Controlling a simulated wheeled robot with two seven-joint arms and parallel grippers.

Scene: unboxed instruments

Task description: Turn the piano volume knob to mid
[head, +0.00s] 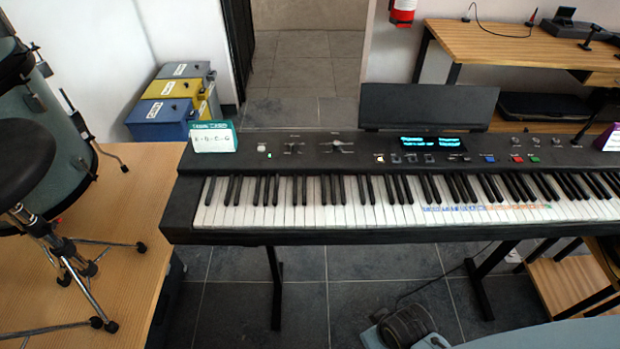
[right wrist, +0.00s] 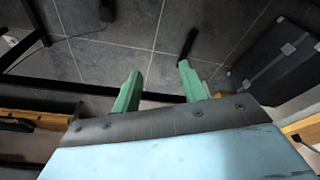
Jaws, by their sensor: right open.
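The black digital piano (head: 275,238) stands across the middle of the head view, with its keys facing me. Two dark knobs sit on the left part of its top panel: a left knob (head: 293,148) and a right knob (head: 340,146) with a light pointer or cap. Their labels are too small to read, so I cannot tell which is the volume knob or its exact setting. My right gripper (right wrist: 160,76) shows in the right wrist view, its green fingers apart and nothing between them, over the tiled floor. My left gripper is not in view.
A card (head: 213,138) stands on the piano's left end. A music rest (head: 428,106) rises behind the panel, beside lit displays (head: 430,143). Drums and a stool (head: 30,165) are at left on a wooden platform (head: 110,265). A wooden desk (head: 510,50) is behind.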

